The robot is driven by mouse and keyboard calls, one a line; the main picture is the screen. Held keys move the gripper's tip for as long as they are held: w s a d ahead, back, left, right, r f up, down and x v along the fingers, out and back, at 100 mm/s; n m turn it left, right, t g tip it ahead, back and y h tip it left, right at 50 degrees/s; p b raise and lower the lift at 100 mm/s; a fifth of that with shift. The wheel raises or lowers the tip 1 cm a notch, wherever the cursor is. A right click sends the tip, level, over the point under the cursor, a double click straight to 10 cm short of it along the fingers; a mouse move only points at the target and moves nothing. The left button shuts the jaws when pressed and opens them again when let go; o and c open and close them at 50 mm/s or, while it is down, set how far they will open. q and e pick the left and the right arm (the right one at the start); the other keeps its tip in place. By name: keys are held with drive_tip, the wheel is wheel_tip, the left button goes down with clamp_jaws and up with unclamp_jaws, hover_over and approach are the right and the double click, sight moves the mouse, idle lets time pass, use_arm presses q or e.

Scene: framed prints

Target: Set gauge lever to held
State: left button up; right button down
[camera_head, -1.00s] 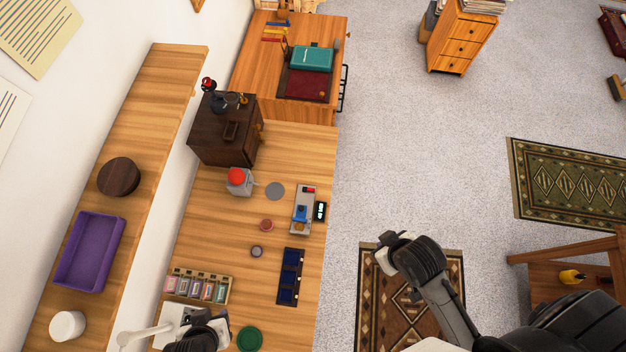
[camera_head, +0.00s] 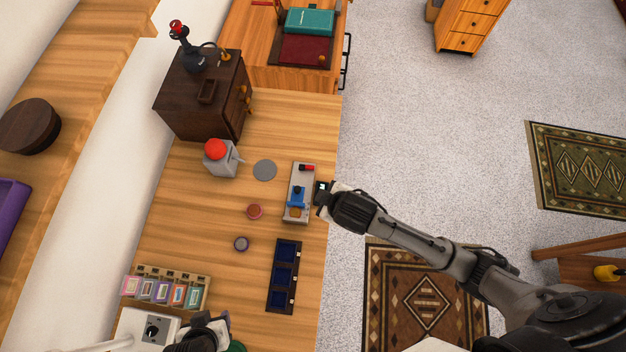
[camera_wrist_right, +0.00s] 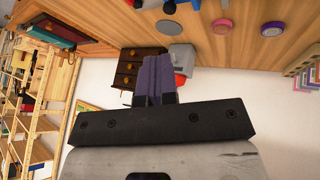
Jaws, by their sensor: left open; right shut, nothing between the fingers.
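A grey gauge-like device (camera_head: 291,211) with a blue slider part (camera_head: 297,197) and a red part (camera_head: 307,168) lies near the table's right edge in the head view. I cannot tell which part is the lever or how it is set. My right gripper (camera_head: 321,194) is just right of the device, over its small dark display, which is largely hidden. In the right wrist view its purple fingers (camera_wrist_right: 155,80) are together, with nothing between them. My left gripper (camera_head: 222,322) is open at the bottom of the head view, by a white box with a black dial (camera_head: 153,328).
A grey box with a red button (camera_head: 215,149) and a grey disc (camera_head: 264,170) are left of the device. A dark blue tray (camera_head: 271,297) lies below it. A dark cabinet (camera_head: 178,97) stands farther back. The wooden table (camera_head: 200,225) is bare between items.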

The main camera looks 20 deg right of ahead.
sight(310, 172)
use_arm(q)
wheel_tip(310, 172, down, 8)
drive_tip(key=b, duration=0.5)
drive_tip(key=shift+r+b, duration=0.2)
drive_tip(key=shift+b, duration=0.1)
use_arm(e)
drive_tip(key=w+d+f+n, duration=0.1)
drive_tip(key=w+f, duration=0.3)
drive_tip(key=f, duration=0.4)
drive_tip(key=shift+w+f+n+t+h, duration=0.15)
drive_tip(key=shift+w+n+t+h, duration=0.15)
drive_tip(key=shift+w+n+t, duration=0.1)
drive_tip(key=shift+f, duration=0.1)
